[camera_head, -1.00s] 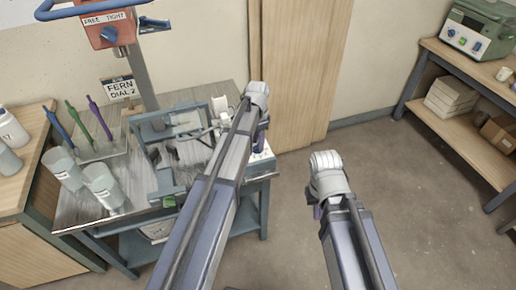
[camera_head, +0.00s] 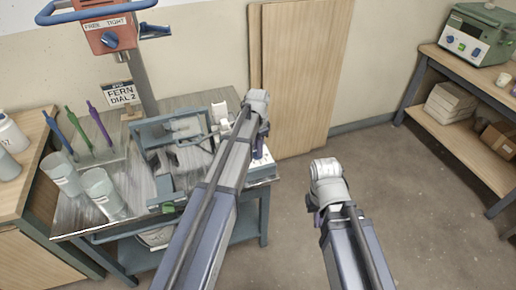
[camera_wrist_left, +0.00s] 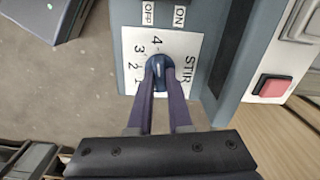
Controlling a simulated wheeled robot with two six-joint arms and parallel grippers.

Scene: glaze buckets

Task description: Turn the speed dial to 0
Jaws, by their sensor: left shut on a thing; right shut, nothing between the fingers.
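The speed dial (camera_wrist_left: 158,72) is a small dark blue knob on a white plate marked STIR (camera_wrist_left: 194,70), with the numbers 1 to 4 around its left side in the left wrist view. My left gripper (camera_wrist_left: 160,78) is shut on the dial, one purple finger on each side. The 0 mark is hidden and I cannot tell exactly where the dial points. In the head view the left gripper (camera_head: 262,142) is at the right front of the stirrer table, and the dial is hidden. My right gripper (camera_head: 318,216) is shut and empty, over open floor.
OFF and ON labels (camera_wrist_left: 180,16) sit beside the dial, with a red button (camera_wrist_left: 273,88) to the right. A card reading "FERN DIAL 2" (camera_head: 121,94) stands at the table's back. Two cups (camera_head: 102,190) stand on the left.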

